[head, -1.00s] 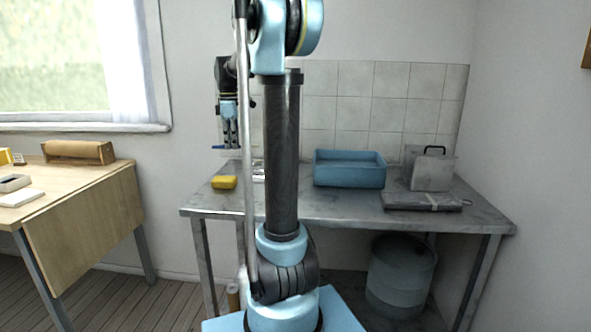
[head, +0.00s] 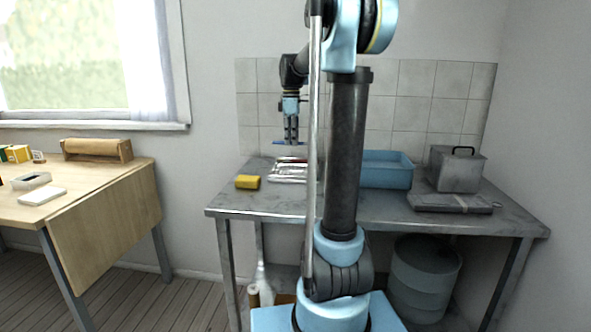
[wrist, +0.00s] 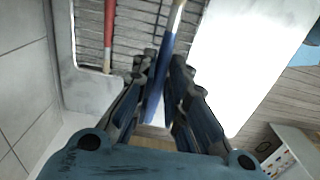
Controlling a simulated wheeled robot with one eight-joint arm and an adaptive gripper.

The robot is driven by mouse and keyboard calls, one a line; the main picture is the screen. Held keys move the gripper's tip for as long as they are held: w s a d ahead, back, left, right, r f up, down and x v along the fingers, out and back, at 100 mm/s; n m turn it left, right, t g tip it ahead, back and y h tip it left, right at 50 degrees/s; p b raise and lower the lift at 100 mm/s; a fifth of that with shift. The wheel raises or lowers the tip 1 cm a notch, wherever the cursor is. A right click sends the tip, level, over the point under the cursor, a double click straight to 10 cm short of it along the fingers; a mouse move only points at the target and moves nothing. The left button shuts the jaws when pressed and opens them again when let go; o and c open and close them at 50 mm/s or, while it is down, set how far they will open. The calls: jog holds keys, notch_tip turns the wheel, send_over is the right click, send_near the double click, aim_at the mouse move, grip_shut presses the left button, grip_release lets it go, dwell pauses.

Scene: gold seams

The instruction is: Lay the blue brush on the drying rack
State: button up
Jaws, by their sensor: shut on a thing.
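My gripper (head: 291,138) is shut on the blue brush (head: 280,144) and holds it above the steel table, roughly level in the head view. In the wrist view, the blue handle of the brush (wrist: 157,90) runs between the fingers (wrist: 163,68), its pale metal end pointing to the top. The drying rack (head: 286,177) lies on the table below the gripper, partly hidden by my arm. The brush appears clear of the rack.
A red-handled brush (wrist: 108,40) lies on the rack. A blue basin (head: 388,170), a grey box (head: 456,170) and a flat dark slab (head: 450,203) stand to the right. A wooden table (head: 105,190) is further left.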

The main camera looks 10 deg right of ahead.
aim_at(291, 171)
jog(key=shift+f, duration=5)
jog(key=shift+f, duration=0.1)
jog(key=o, duration=0.7)
jog(key=shift+o, duration=0.5)
notch_tip(291, 171, up, 12)
jog(key=shift+r, duration=0.15)
